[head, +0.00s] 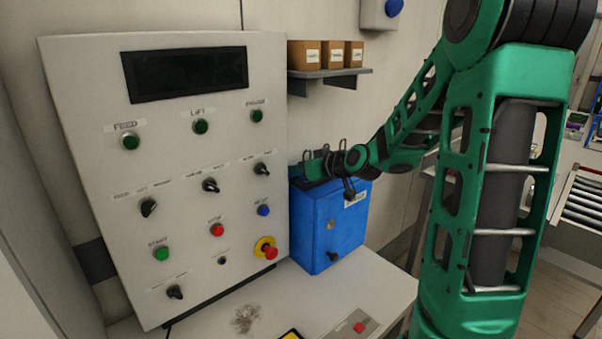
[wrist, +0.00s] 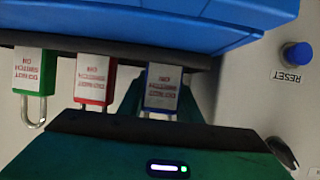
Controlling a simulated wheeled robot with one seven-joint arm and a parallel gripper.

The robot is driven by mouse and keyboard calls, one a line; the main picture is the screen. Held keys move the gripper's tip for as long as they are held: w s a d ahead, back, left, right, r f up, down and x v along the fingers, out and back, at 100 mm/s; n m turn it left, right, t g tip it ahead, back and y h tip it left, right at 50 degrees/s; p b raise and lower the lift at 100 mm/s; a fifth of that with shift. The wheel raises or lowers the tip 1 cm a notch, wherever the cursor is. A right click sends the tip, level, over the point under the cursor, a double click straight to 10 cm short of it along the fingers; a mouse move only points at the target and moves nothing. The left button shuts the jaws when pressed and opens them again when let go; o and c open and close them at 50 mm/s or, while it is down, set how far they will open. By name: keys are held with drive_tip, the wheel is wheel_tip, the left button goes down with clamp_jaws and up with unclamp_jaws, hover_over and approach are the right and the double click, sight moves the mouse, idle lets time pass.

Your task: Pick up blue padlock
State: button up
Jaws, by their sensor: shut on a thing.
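The blue padlock (wrist: 162,88) shows in the wrist view with a pale label printed in red, upside down in the picture. My gripper (wrist: 163,104) is shut on it, with dark green finger parts on both sides of it. Its shackle is partly hidden by my gripper's body. A red padlock (wrist: 95,82) and a green padlock (wrist: 30,82) sit to its left, along the same dark edge. In the head view my gripper (head: 320,167) is at the top of the blue box (head: 315,235), beside several upright shackles; the blue padlock cannot be told apart there.
The grey control panel (head: 85,90) with buttons and knobs stands close on the left of my gripper. A shelf (head: 330,73) with small brown boxes (head: 333,54) is on the wall above. The white table (head: 290,295) has bare room in front of the blue box.

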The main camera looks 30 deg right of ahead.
drive_tip(key=shift+r, duration=0.1)
wheel_tip(320, 180, up, 10)
idle(0.4)
idle(0.9)
